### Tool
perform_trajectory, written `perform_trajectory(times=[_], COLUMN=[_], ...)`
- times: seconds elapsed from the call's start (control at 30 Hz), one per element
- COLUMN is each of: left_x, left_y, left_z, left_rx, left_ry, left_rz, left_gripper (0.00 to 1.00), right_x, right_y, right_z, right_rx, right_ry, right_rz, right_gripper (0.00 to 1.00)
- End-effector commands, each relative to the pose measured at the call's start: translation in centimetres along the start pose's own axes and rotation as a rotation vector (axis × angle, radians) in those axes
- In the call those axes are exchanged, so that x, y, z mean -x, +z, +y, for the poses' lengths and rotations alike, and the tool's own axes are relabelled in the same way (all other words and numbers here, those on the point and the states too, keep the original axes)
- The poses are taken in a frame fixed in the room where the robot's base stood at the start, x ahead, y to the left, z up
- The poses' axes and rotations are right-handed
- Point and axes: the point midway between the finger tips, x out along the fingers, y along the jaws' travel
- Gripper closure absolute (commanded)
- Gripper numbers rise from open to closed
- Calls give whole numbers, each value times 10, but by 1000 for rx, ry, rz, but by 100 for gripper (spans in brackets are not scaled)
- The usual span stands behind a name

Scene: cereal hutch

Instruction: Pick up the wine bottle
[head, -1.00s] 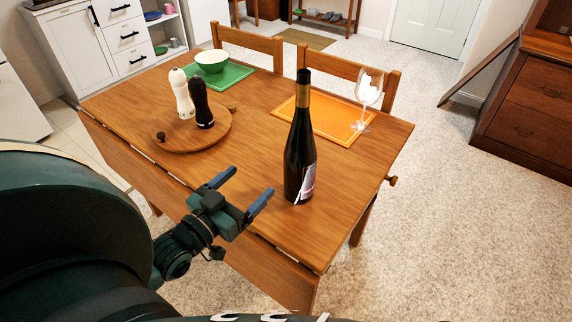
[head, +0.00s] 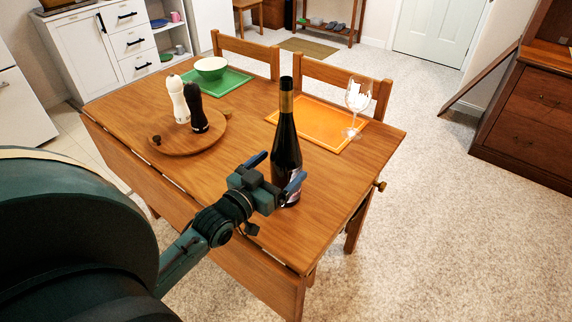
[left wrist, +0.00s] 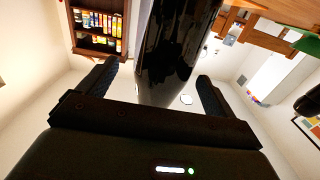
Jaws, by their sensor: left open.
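The dark wine bottle (head: 287,147) with a gold neck band stands upright on the wooden table (head: 240,210), near its front right part. My left gripper (head: 276,170) is open at the lower body of the bottle, with one finger on each side of it. In the left wrist view the dark bottle (left wrist: 170,50) stands between the two open fingers (left wrist: 155,85), with a gap showing at the right finger. Whether any finger touches the bottle cannot be told. My right gripper is not in view.
A wine glass (head: 357,100) stands at the orange mat (head: 310,125) behind the bottle. A round board (head: 185,142) holds a white mill (head: 178,98) and a dark mill (head: 197,110).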

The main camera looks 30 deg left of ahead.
Motion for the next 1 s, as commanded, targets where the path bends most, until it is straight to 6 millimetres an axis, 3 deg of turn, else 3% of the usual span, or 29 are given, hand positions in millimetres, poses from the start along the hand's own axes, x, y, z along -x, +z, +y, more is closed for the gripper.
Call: perform_trajectory(times=[0.2,0.5,1.0], left_x=[-32,-37,-37], left_y=[-3,-2,-2], left_z=[-4,-3,-4], left_rx=[0,0,1], left_ry=[0,1,1], left_rz=[3,0,0], left_gripper=[9,9,49], right_x=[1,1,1], right_y=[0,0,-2], right_z=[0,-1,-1], right_rx=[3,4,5], right_ry=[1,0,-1], right_rz=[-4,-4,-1], right_gripper=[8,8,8])
